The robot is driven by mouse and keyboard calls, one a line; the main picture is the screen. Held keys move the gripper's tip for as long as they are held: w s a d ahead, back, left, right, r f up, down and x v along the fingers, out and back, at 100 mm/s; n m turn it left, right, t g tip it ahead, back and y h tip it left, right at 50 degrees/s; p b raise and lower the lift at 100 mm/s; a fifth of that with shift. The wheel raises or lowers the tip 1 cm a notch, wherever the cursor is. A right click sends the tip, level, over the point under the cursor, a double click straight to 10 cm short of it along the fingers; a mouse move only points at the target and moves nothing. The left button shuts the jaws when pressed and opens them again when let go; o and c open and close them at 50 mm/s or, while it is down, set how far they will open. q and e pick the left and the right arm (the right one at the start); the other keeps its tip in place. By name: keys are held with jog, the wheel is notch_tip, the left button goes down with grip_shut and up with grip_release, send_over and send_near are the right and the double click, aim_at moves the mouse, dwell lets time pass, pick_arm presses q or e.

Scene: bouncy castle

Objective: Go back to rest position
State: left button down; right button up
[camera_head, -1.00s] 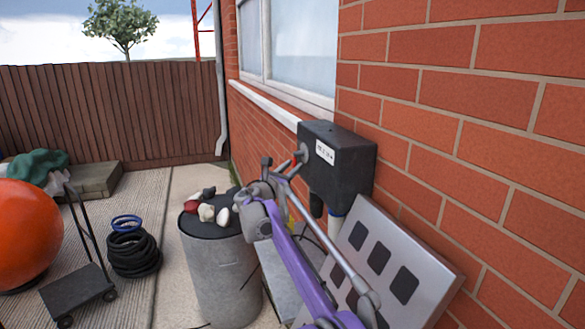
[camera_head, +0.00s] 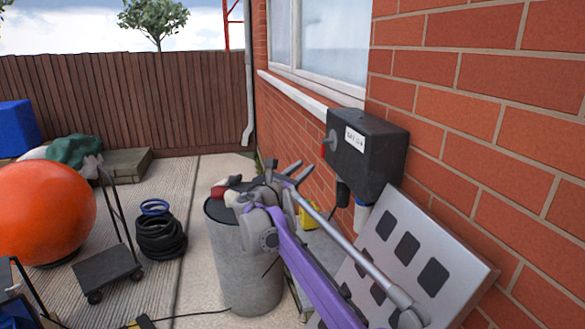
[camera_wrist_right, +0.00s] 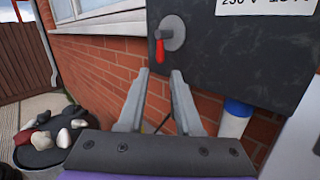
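My right gripper (camera_head: 288,170) is open and empty in front of the brick wall, left of and a little below the black electrical box (camera_head: 365,155). In the right wrist view its two grey fingers (camera_wrist_right: 160,74) stand apart with brick wall between them. The box also fills the upper right of that view (camera_wrist_right: 235,60). Its round grey switch has a red handle (camera_wrist_right: 159,52) that hangs down, beyond the fingertips and apart from them. My left gripper is not in view.
A grey bin (camera_head: 245,265) with stones on top stands below my right gripper. A grey panel (camera_head: 425,250) leans on the wall. A trolley (camera_head: 105,265), a black hose coil (camera_head: 160,238) and an orange ball (camera_head: 45,210) stand left. Paving between coil and bin is mostly clear.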

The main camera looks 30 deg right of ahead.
jog(key=s+a+f+m+g+y, duration=0.1)
jog(key=s+a+f+m+y, duration=0.4)
jog(key=s+a+f+m, duration=0.2)
jog(key=s+a+f+m+g+y, duration=0.1)
jog(key=s+a+f+m+y, duration=0.5)
jog(key=s+a+f, duration=0.5)
jog(key=s+a+f+m+y+p, duration=0.1)
jog(key=s+a+f+m+y, duration=0.5)
jog(key=s+f, duration=0.8)
jog(key=s+a+m, duration=0.2)
jog(key=s+a, duration=0.1)
jog(key=s, duration=0.2)
jog(key=shift+s+a+f+m+g, duration=0.25)
jog(key=shift+s+f+m+g, duration=0.05)
jog(key=shift+s+m+g, duration=0.1)
jog(key=shift+w+a, duration=0.1)
